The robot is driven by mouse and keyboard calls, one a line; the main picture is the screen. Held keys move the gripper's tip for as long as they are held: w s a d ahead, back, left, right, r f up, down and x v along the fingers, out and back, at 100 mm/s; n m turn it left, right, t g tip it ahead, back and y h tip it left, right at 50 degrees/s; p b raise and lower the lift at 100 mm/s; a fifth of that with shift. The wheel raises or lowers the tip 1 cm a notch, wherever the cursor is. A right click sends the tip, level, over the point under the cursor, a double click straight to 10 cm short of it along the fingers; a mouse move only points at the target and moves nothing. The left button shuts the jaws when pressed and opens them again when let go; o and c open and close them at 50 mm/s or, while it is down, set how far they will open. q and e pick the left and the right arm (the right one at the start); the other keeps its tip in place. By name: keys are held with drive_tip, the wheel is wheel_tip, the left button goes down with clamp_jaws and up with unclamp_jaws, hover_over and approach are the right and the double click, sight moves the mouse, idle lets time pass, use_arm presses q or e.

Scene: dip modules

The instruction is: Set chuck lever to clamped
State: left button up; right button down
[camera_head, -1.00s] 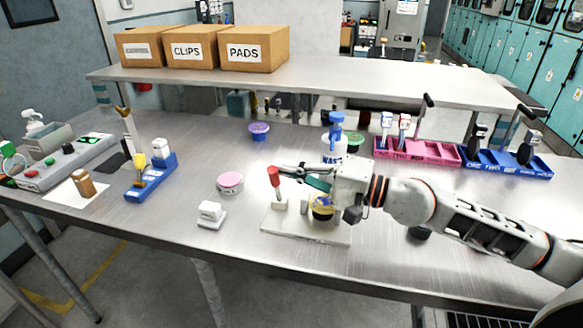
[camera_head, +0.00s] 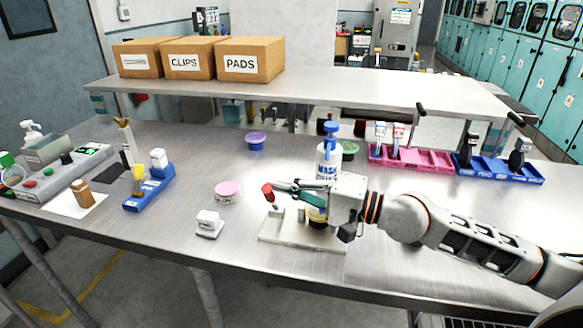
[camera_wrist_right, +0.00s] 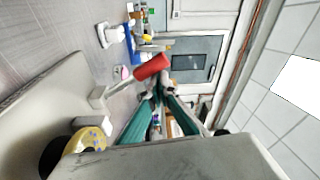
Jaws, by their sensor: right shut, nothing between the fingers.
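The chuck lever has a red grip (camera_head: 267,193) on a short pale stem, at the left end of a pale base plate (camera_head: 290,240). The lever leans to the left in the head view. My right gripper (camera_head: 277,186) is shut and empty, with its teal fingers pointing left just beside the red grip. In the right wrist view the red grip (camera_wrist_right: 152,67) is just beyond the fingertips (camera_wrist_right: 162,92); I cannot tell if they touch. A yellow-and-dark round part (camera_wrist_right: 85,142) sits on the fixture, partly hidden by my gripper in the head view. My left gripper is not in view.
A blue-capped bottle (camera_head: 328,160) stands right behind my right gripper. A pink-lidded tub (camera_head: 228,191) and a small white block (camera_head: 209,223) are left of the fixture. Pink (camera_head: 425,161) and blue (camera_head: 500,170) racks stand at the back right. The table front is clear.

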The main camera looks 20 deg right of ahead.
drive_tip(key=shift+s+a+f, duration=0.2)
drive_tip(key=shift+s+f, duration=0.1)
drive_tip(key=shift+f, duration=0.05)
drive_tip(key=v, duration=1.2)
drive_tip(key=shift+w+d+r, duration=0.2)
drive_tip(key=shift+w+r, duration=0.05)
drive_tip(key=shift+r, duration=0.1)
